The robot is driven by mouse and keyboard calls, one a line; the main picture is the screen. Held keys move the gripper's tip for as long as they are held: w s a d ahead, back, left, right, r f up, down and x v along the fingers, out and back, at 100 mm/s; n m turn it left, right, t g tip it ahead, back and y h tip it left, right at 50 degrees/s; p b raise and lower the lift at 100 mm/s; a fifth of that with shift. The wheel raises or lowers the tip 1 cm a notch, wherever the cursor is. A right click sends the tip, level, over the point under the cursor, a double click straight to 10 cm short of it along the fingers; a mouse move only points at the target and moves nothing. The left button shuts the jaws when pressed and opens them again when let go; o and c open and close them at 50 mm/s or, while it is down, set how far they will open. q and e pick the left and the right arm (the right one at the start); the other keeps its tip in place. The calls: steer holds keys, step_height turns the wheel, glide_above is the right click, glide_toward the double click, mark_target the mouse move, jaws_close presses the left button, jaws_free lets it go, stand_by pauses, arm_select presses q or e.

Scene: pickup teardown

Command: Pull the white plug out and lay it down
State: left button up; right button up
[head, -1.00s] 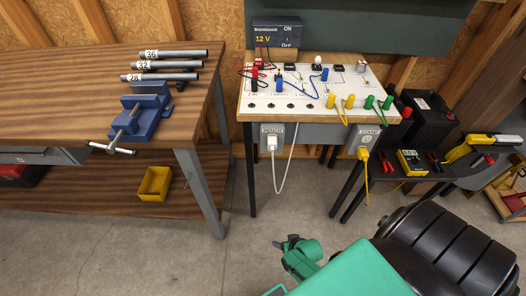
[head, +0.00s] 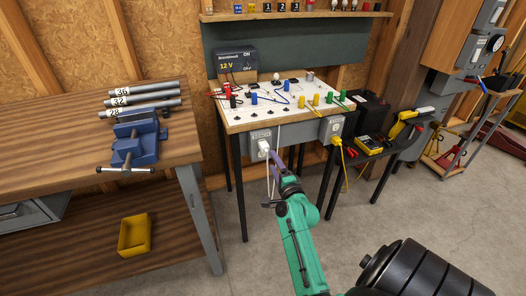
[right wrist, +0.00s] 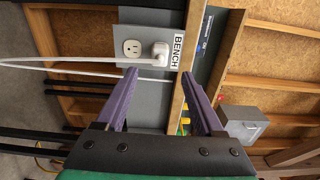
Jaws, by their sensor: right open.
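The white plug (head: 263,149) sits in the outlet marked BENCH, on the front of the workbench panel (head: 240,122). In the right wrist view the plug (right wrist: 160,50) is in one socket of the outlet plate (right wrist: 132,28), beside an empty socket. Its white cord (right wrist: 80,67) runs off to the left. My right gripper (right wrist: 158,77) is open and empty, its purple fingers pointing towards the outlet. The plug appears between the fingertips but beyond them. In the head view the right gripper (head: 269,189) is just below the plug. My left gripper is not in view.
A yellow plug (head: 336,138) is in a second outlet to the right. A wooden bench with a blue vise (head: 134,145) stands at left, a yellow bin (head: 134,236) on its lower shelf. Floor is free between.

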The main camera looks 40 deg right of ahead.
mark_target(266, 150)
steer(key=b+x, duration=0.2)
steer(key=x, duration=0.7)
steer(key=shift+b, duration=0.35)
arm_select(q)
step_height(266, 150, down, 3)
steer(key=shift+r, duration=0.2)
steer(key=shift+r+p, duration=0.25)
steer(key=shift+p, duration=0.05)
stand_by(0.3)
arm_select(e)
jaws_close()
stand_by(1.4)
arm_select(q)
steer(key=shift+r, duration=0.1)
arm_select(e)
steer(key=shift+a, duration=0.1)
